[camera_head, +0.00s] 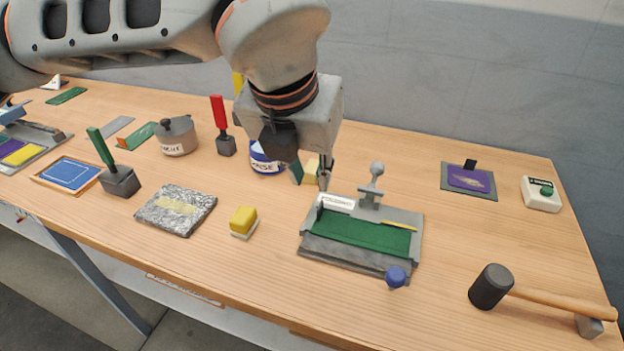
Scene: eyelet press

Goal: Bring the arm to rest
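My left arm comes in from the upper left and reaches over the middle of the table. Its gripper (310,178) points down, just behind and left of the grey press fixture (311,246). I cannot tell whether the block is held or stands behind the fingers. The fixture carries a green sheet (358,233), a grey upright with a round knob (376,169), and a blue knob (396,276) at its front. My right gripper is not in view.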

